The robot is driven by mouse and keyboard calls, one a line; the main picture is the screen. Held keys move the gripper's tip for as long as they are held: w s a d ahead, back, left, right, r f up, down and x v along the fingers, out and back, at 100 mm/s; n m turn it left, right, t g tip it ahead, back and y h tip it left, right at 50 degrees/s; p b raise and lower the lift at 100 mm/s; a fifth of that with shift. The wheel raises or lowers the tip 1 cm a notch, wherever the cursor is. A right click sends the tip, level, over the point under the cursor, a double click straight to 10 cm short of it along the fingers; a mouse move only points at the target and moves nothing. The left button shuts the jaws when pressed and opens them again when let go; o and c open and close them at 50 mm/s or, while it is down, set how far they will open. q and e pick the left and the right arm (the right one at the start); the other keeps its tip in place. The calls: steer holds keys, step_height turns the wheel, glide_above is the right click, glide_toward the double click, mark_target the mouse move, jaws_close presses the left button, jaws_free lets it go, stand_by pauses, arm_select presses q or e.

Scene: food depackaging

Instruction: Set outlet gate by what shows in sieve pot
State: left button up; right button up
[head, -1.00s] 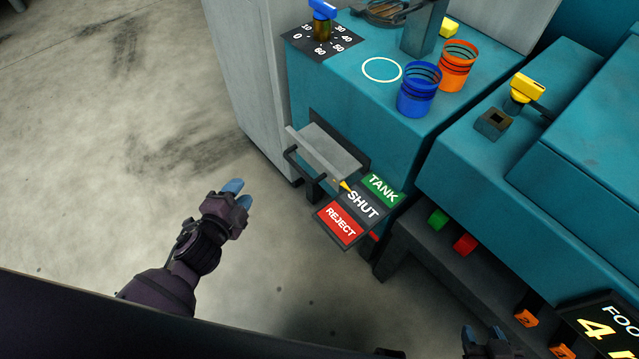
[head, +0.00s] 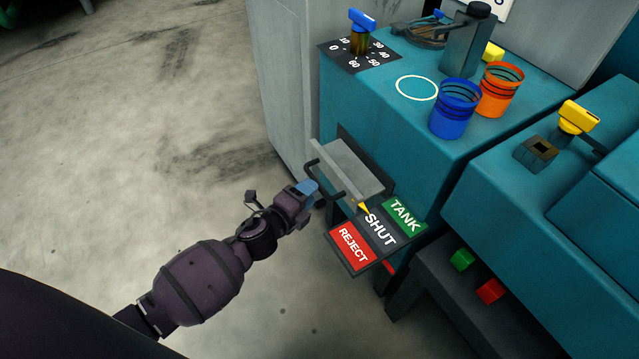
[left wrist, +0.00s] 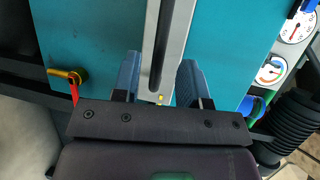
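The outlet gate is a grey plate (head: 352,168) with a black bar handle (head: 322,178) on the teal machine's front. Its yellow pointer (head: 363,208) is at SHUT (head: 380,230), between TANK (head: 404,215) and REJECT (head: 352,247). My left gripper (head: 309,189) is at the handle. In the left wrist view its blue fingers (left wrist: 158,82) are apart, with the dark bar (left wrist: 162,45) between them and gaps on both sides. A blue pot (head: 455,110) and an orange pot (head: 500,92) stand on top; I cannot tell which is the sieve pot, or its contents. My right gripper is out of view.
A blue-handled dial (head: 361,42) and a white ring mark (head: 416,88) are on the machine top. A yellow-handled valve (head: 576,118) is at right. Green (head: 462,259) and red (head: 490,290) blocks sit below. The floor at left is clear.

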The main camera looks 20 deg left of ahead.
arm_select(q)
steer(key=shift+b+x, duration=0.4)
steer(key=shift+x, duration=1.85)
jaws_close()
